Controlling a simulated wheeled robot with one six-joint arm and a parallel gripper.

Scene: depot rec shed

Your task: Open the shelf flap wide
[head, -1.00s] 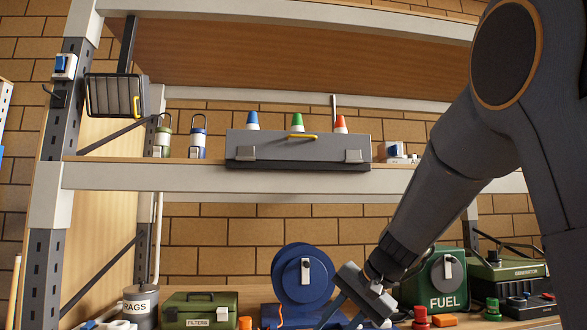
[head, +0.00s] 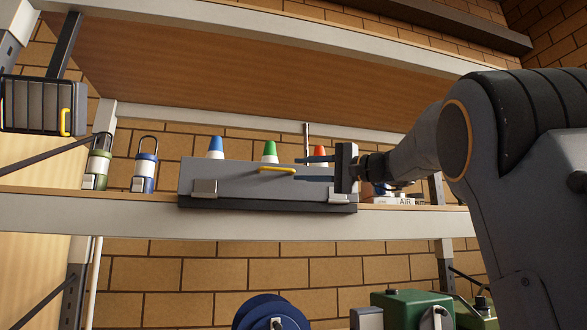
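The shelf flap (head: 235,181) is a grey panel standing upright along the front edge of the middle shelf, with a light metal hinge low at each end. A yellow bar handle (head: 277,170) sits near the middle of its top edge. My gripper (head: 300,169) is in front of the flap's right half, with its two dark fingers pointing left. The fingers are apart, one above the other, and empty. Their tips are just right of the handle and seem not to be around it. The depth gap to the flap cannot be told.
A blue reel (head: 268,313) is below.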

